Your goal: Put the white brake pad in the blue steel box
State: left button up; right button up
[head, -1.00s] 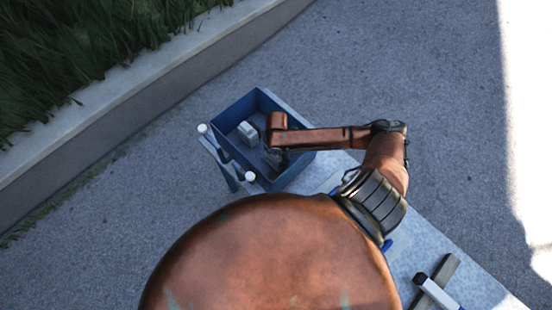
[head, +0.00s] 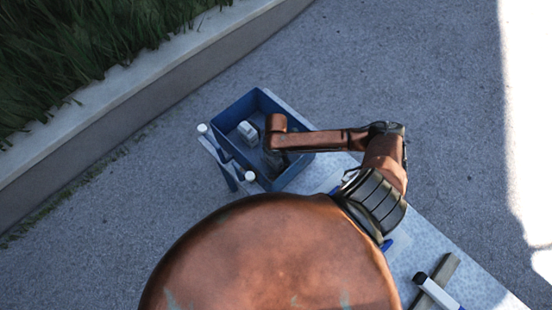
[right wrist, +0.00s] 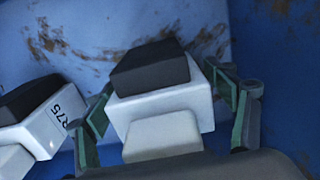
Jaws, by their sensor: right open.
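The blue steel box (head: 226,112) stands open on the table's far end. My right gripper (head: 272,160) reaches down inside it. In the right wrist view, a white brake pad (right wrist: 190,103) with a dark face lies in the box between the spread fingers of my right gripper (right wrist: 165,105). The gripper is open, and I cannot tell whether a finger touches the pad. A second white pad (right wrist: 42,130), marked R75, lies to the left in the box. One white pad (head: 247,131) also shows in the box in the head view. My left gripper is out of view.
The pale table (head: 440,240) runs from the box to the lower right. A grey bar with a white, dark-ended piece (head: 436,292) lies there. White-capped blue posts (head: 249,176) stand by the box's near-left side. My body hides the lower middle.

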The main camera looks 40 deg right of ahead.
notch_tip(320, 180, up, 12)
jog(key=shift+r+p, duration=0.15)
jog(key=shift+p, duration=0.15)
dwell(0.3)
